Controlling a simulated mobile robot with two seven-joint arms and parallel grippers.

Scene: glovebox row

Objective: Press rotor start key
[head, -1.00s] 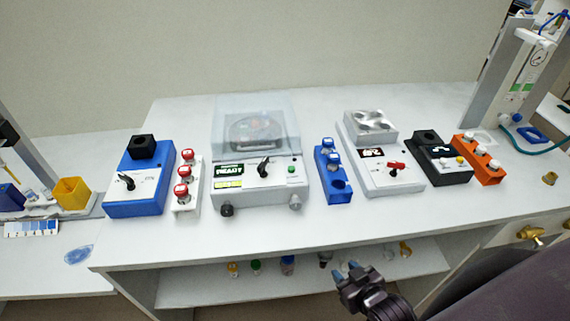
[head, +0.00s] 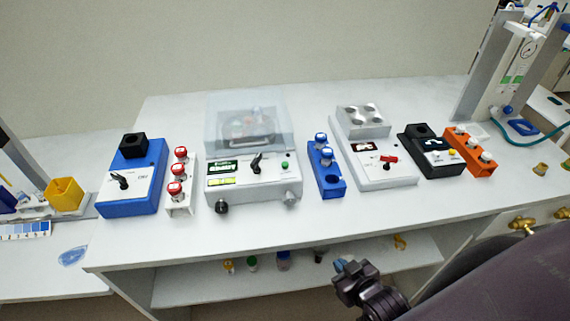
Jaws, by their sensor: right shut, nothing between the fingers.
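The centrifuge (head: 222,197) stands mid-bench with a clear lid (head: 252,104) closed over its rotor (head: 248,132). Its front panel has a green-lit display (head: 221,168), a black knob (head: 257,162) and a small green key (head: 285,165) at the right. I take this green key for the rotor start key; its label is too small to read. My right gripper (head: 340,266) is in front of the bench edge, below and right of the centrifuge, shut and empty, well apart from the key. My left gripper is not in view.
A blue vial rack (head: 331,188) stands right of the centrifuge, a white rack (head: 182,209) with red-capped vials left of it. A blue mixer (head: 130,206), a hotplate block (head: 386,181), a black device (head: 430,165) and an orange rack (head: 484,168) line the bench. The bench front is clear.

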